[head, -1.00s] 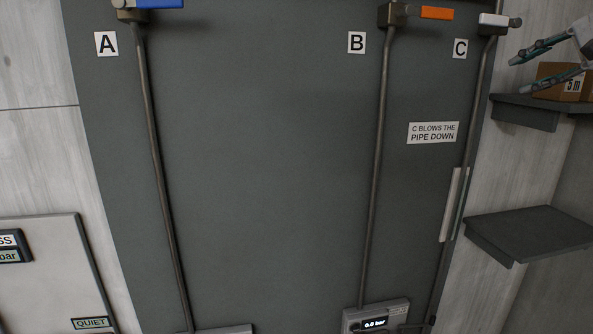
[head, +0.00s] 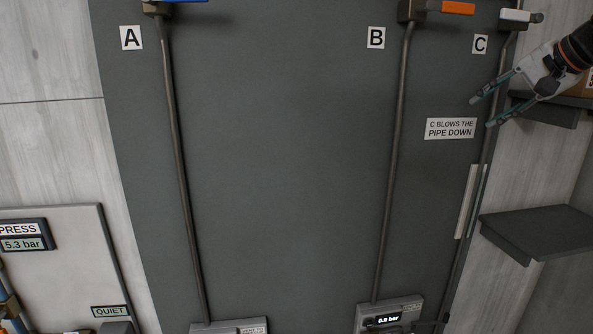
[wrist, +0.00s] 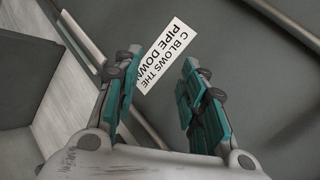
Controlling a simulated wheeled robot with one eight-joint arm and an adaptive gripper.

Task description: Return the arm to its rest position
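My gripper (head: 482,112) is at the upper right of the head view, in front of pipe C and just right of the "C BLOWS THE PIPE DOWN" label (head: 451,128). Its two teal-padded fingers are spread apart with nothing between them. In the wrist view the open fingers of my gripper (wrist: 165,75) point toward the dark panel, and the same label (wrist: 158,58) shows beyond and partly between them. My arm's wrist enters from the right edge of the head view.
The dark panel (head: 290,150) carries pipes A, B and C with a blue handle (head: 185,1), an orange handle (head: 458,8) and a white handle (head: 517,16). Two dark shelves stick out at right, the lower shelf (head: 540,225) empty. A gauge box (head: 388,318) sits below pipe B.

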